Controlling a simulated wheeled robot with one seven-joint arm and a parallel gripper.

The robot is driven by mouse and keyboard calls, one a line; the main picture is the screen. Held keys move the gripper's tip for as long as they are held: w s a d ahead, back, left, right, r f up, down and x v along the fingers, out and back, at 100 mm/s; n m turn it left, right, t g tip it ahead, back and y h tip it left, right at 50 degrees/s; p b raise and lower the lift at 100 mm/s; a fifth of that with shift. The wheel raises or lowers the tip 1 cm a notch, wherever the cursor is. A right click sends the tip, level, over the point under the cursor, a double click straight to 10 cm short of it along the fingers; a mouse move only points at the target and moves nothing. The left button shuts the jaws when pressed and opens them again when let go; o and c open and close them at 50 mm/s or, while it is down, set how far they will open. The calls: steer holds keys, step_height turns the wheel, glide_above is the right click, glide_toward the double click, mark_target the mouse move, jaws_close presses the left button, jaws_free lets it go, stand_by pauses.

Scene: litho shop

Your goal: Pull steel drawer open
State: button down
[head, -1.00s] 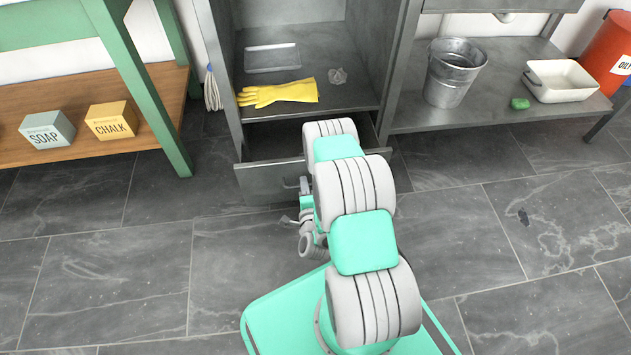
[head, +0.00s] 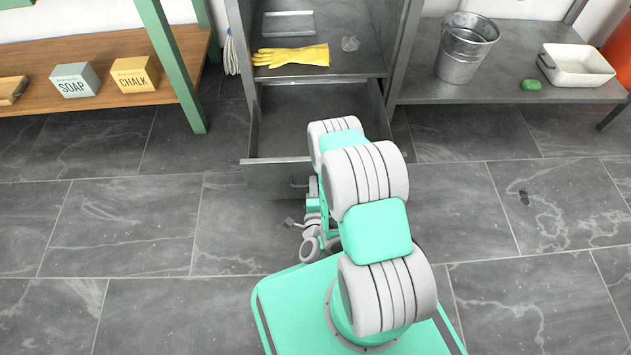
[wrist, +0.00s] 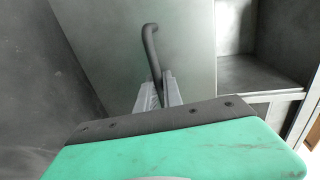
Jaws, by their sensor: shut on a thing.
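The steel drawer (head: 262,178) is at the bottom of the grey steel cabinet and stands well open. Its inside shows empty where I can see it, with the right part hidden behind my arm. In the wrist view the drawer's front panel (wrist: 196,62) fills the middle, with a dark bent bar handle (wrist: 150,44) on it. My gripper (wrist: 160,90) is shut on the handle, whose lower part runs between the fingers. In the head view my arm mostly covers the gripper, and only part of the handle (head: 296,184) shows.
On the cabinet shelf above lie a yellow glove (head: 292,56), a metal tray (head: 288,24) and a crumpled scrap (head: 350,43). A bucket (head: 466,48) and white basin (head: 577,66) stand on the right shelf. A green-legged bench (head: 172,65) is left.

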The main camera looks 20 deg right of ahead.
steer(key=shift+a, duration=0.15)
steer(key=c, duration=1.8)
jaws_free()
steer(key=o, duration=0.3)
steer(key=p+v, duration=0.2)
steer(key=v, duration=0.5)
steer(key=shift+s, duration=0.35)
steer(key=shift+a, duration=0.1)
